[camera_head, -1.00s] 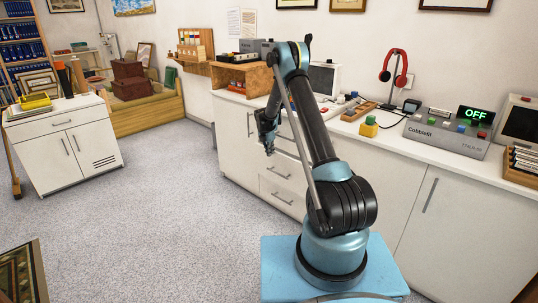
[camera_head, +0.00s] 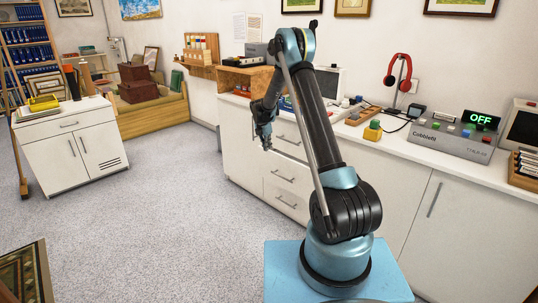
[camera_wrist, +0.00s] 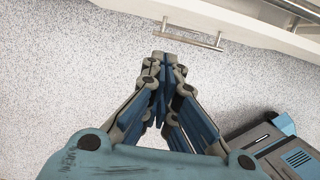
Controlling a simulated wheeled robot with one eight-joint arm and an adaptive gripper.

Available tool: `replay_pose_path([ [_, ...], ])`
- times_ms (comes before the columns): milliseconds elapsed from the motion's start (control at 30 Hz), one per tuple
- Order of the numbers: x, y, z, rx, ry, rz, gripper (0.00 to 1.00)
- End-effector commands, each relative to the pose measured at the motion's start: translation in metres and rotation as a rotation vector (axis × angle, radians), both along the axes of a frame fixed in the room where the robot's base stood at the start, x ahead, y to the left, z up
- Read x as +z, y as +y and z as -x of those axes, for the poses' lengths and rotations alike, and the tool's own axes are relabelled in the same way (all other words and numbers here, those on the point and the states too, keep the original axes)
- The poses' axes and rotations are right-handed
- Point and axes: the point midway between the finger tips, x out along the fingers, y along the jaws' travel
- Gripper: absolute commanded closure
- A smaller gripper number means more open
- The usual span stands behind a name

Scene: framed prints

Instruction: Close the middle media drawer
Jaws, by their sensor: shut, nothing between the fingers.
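The white drawer stack is in the long counter in the head view. Its middle media drawer (camera_head: 294,187) has a horizontal bar handle. Its front seems to stand out a little, but I cannot tell how far. My gripper (camera_head: 266,146) is shut and empty, pointing down in front of the stack, at about the upper drawer's height. In the wrist view my gripper (camera_wrist: 163,62) has its fingertips together over the carpet. A bar handle (camera_wrist: 192,34) on a white drawer front lies just beyond the tips, apart from them. I cannot tell which drawer that handle belongs to.
My arm hides part of the counter fronts. A white cabinet (camera_head: 75,150) stands at left. The carpet (camera_head: 190,215) between is clear.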

Motion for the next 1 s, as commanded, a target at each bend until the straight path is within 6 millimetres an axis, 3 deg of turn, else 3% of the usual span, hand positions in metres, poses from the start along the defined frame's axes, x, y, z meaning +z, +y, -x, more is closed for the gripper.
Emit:
replay_pose_path([
  [167, 0.013, 0.001, 0.003, -0.001, -0.001, 0.001, 1.00],
  [267, 0.015, -0.008, 0.012, -0.002, -0.007, 0.005, 1.00],
  [367, 0.014, -0.031, 0.035, -0.004, -0.022, 0.019, 1.00],
  [533, 0.014, -0.082, 0.094, -0.003, -0.059, 0.054, 1.00],
  [700, 0.015, -0.118, 0.143, -0.002, -0.087, 0.083, 1.00],
  [833, 0.015, -0.131, 0.161, -0.001, -0.096, 0.093, 1.00],
  [1000, 0.008, -0.136, 0.162, -0.001, -0.099, 0.095, 1.00],
])
